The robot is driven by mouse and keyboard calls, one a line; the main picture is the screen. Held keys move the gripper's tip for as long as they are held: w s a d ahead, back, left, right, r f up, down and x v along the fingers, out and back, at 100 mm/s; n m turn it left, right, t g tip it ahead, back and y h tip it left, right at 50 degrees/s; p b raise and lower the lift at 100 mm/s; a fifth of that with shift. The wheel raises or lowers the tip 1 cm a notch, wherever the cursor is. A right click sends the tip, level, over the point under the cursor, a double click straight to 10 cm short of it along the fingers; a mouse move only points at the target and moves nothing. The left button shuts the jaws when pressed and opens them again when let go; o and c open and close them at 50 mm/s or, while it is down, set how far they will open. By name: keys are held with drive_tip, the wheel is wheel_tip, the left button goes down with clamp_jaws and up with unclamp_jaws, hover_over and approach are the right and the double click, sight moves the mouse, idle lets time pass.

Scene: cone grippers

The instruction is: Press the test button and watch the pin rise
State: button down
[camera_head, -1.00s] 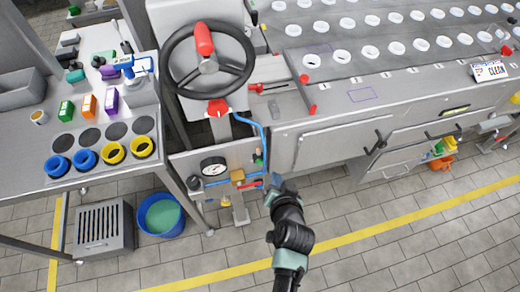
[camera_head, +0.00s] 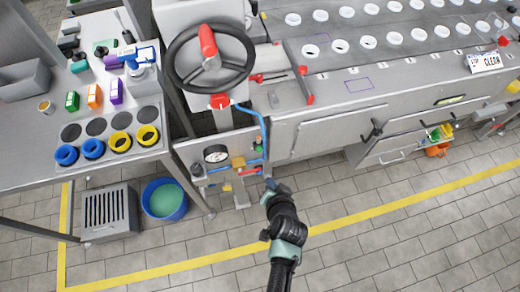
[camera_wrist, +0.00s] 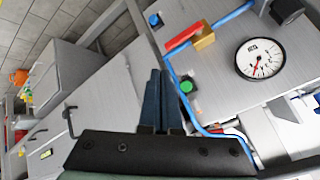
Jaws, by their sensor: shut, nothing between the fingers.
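A green button (camera_wrist: 187,86) sits on a dark square base on the grey panel (camera_wrist: 225,95) in the wrist view. The same green button (camera_head: 258,148) shows small at the panel's right side in the head view. I cannot tell which button is marked as the test button, and I cannot make out a pin. My gripper (camera_wrist: 161,78) is shut and empty, its dark blue fingertips close to the left of the green button in the picture; I cannot tell the gap in depth. In the head view my gripper (camera_head: 272,186) is just below the panel's right edge.
A pressure gauge (camera_wrist: 260,58), a brass valve with red handle (camera_wrist: 186,37), a blue knob (camera_wrist: 155,19) and a blue pipe (camera_wrist: 178,96) surround the button. A handwheel (camera_head: 212,60) stands above. A blue bucket (camera_head: 164,199) is at lower left.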

drive_tip(key=w+a+b, duration=0.2)
drive_tip(key=w, duration=0.5)
drive_tip(key=shift+a, duration=0.15)
idle(1.9)
drive_tip(key=shift+w+a, duration=0.1)
drive_tip(key=shift+w, duration=0.25)
drive_tip(key=shift+w+a+r+b, duration=0.15)
drive_tip(key=shift+w+b, duration=0.15)
drive_tip(key=shift+w, duration=0.2)
idle(2.0)
drive_tip(key=shift+s+d+p, duration=0.3)
drive_tip(key=shift+s+p, duration=0.15)
drive_tip(key=shift+s, duration=0.45)
drive_tip(key=shift+s+d+p, duration=0.25)
drive_tip(key=shift+s+p, duration=0.05)
drive_tip(key=shift+s, duration=0.5)
drive_tip(key=shift+s+d+p, duration=0.25)
drive_tip(key=shift+s, duration=0.55)
drive_tip(key=shift+s+d+p, duration=0.25)
drive_tip(key=shift+s+p, duration=0.05)
drive_tip(key=shift+s, duration=0.5)
